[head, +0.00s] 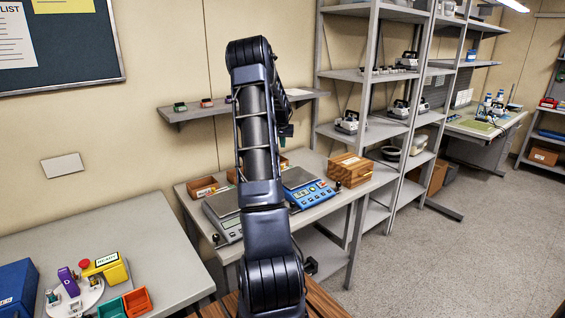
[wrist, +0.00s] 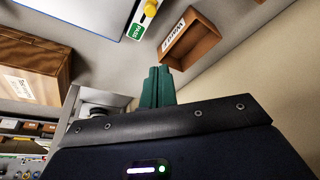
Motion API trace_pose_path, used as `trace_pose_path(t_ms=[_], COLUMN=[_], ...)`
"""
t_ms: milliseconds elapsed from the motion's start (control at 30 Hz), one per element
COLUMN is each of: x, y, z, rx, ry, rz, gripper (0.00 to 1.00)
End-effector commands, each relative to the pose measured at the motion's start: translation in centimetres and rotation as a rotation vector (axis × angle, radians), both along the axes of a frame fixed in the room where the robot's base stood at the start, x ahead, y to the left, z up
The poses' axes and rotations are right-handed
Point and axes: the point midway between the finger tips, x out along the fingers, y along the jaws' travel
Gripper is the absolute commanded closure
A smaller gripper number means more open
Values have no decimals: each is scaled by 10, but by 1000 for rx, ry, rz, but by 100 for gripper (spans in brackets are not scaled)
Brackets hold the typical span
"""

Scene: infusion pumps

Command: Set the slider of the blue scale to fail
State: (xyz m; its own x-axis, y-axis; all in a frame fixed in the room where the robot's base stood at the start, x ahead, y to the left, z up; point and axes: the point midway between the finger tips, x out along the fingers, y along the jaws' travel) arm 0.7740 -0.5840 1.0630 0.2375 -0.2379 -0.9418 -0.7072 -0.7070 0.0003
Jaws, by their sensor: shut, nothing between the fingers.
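The blue scale (head: 310,194) stands on the grey bench, partly behind my arm in the head view. In the wrist view, a blue-edged plate (wrist: 82,10), apparently part of this scale, is cut off at the top. Beside it is a pale strip with a yellow knob (wrist: 151,8), apparently the slider, and a green label (wrist: 137,31) at one end. The strip's other end is out of frame. My gripper (wrist: 160,69) has its green fingers together and empty, apart from the knob in the picture. In the head view my arm mostly hides the gripper.
A grey scale (head: 226,216) stands left of the blue one. A wooden box (head: 350,167) is close on its right. A small open wooden tray (wrist: 190,42) lies near my fingers in the wrist view. A wall shelf (head: 190,113) hangs above the bench.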

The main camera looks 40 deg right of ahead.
Motion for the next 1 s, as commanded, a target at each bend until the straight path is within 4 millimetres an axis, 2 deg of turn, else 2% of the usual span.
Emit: trace_pose_path(t_ms=[267,800,900,1000], x=[3,22,22,13], y=[-3,-22,-22,-12], z=[-11,-88,-96,-95], rx=[1,1,1,1], ry=[2,1,1,-1], rz=[1,0,0,0], gripper=[100,100,100,100])
